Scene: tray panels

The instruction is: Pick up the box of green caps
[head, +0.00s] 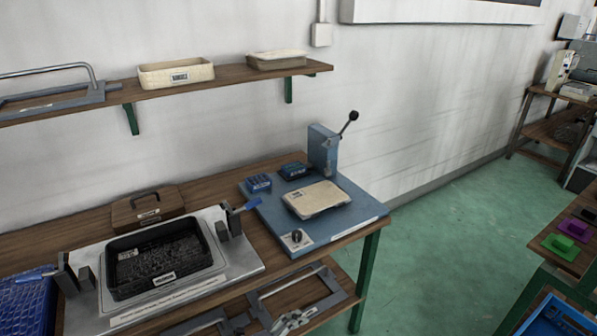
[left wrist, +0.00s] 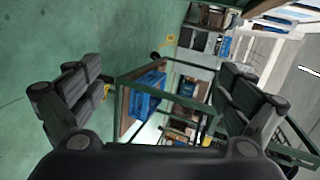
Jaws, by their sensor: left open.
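I cannot make out a box of green caps for certain in either view. The one green item is a small bright green piece with a raised block (head: 566,244) on the bench at the right edge of the head view. My left gripper (left wrist: 160,78) shows only in the left wrist view. Its fingers are wide apart with nothing between them, and it faces open floor and a green-framed cart with a blue crate (left wrist: 148,94). My right gripper is in neither view.
The wooden workbench (head: 228,257) holds a black tray (head: 113,286), a blue press plate (head: 349,222), a beige tray (head: 317,199) and small blue boxes (head: 258,182). A wall shelf (head: 223,75) carries beige bins. Green floor (head: 455,240) lies clear between the benches.

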